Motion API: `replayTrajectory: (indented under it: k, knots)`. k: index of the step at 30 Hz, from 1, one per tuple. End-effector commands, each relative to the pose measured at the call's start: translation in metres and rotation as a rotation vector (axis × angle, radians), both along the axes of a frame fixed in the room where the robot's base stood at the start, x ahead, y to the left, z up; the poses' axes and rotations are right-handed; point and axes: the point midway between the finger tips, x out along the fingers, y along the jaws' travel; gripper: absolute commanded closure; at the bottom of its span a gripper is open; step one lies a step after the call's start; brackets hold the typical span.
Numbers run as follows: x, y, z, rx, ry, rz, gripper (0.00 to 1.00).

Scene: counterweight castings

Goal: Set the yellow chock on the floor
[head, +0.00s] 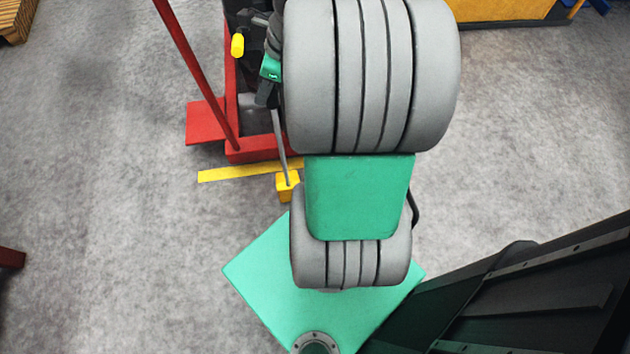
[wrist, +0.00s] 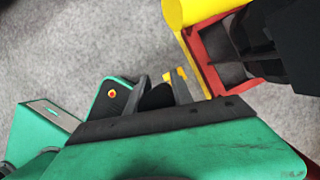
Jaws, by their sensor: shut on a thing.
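The yellow chock (head: 287,190) is a small block at the lower end of a thin grey rod, just left of my arm in the head view. The rod runs up to my gripper (head: 267,96), which is partly hidden behind my arm. In the wrist view, my gripper (wrist: 160,95) is shut on a dark grip that seems to be the top of this rod. The chock (wrist: 172,76) shows there as a small yellow patch beyond the fingers. I cannot tell whether its underside touches the floor (head: 120,200).
A red frame (head: 205,122) with a tall post and dark parts stands behind and left of the chock. A yellow strip (head: 225,173) runs along its front edge. A yellow-fronted bench (head: 500,10) is at the back.

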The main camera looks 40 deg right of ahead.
Motion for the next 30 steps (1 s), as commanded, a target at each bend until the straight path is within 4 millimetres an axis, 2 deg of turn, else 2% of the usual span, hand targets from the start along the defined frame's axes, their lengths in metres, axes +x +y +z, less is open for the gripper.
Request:
replayTrajectory:
  k: [8, 17, 20, 24, 30]
  knots:
    - [-0.001, -0.024, -0.011, -0.003, -0.005, -0.054, 1.0]
    - [-0.003, -0.08, -0.037, -0.004, -0.005, -0.051, 1.0]
    - [-0.004, -0.1, -0.048, -0.003, -0.004, -0.051, 1.0]
    - [-0.005, -0.118, -0.073, -0.002, -0.003, -0.047, 1.0]
    - [-0.005, -0.135, -0.09, -0.004, -0.005, -0.045, 1.0]
